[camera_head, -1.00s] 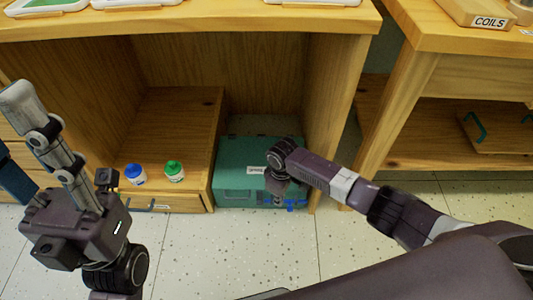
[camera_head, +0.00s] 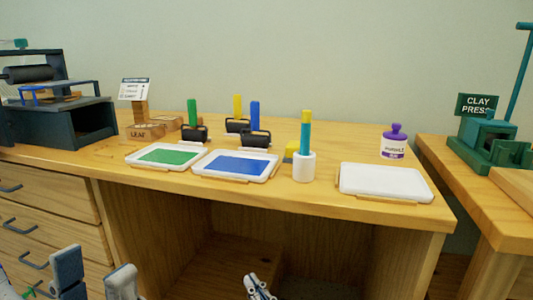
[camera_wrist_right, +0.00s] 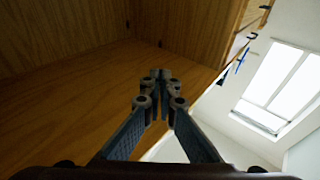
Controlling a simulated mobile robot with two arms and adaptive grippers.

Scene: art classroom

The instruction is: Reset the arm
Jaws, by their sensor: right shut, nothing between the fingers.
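My left gripper (camera_head: 95,272) shows at the lower left of the head view. Its two grey fingertips point up and stand apart, with nothing between them. My right gripper (camera_head: 258,287) shows only as a small tip at the bottom middle of the head view, in front of the open space under the desk. In the right wrist view my right gripper (camera_wrist_right: 161,76) has its fingertips together and empty, with wood panels of the furniture behind it. Most of both arms is out of view.
The wooden desk (camera_head: 330,205) carries a green ink tray (camera_head: 133,163), a blue ink tray (camera_head: 205,173), a white tray (camera_head: 385,184), several rollers, a white cup (camera_head: 304,168) and a purple-lidded jar (camera_head: 393,149). A dark press (camera_head: 85,118) and a green clay press (camera_head: 490,140) flank it.

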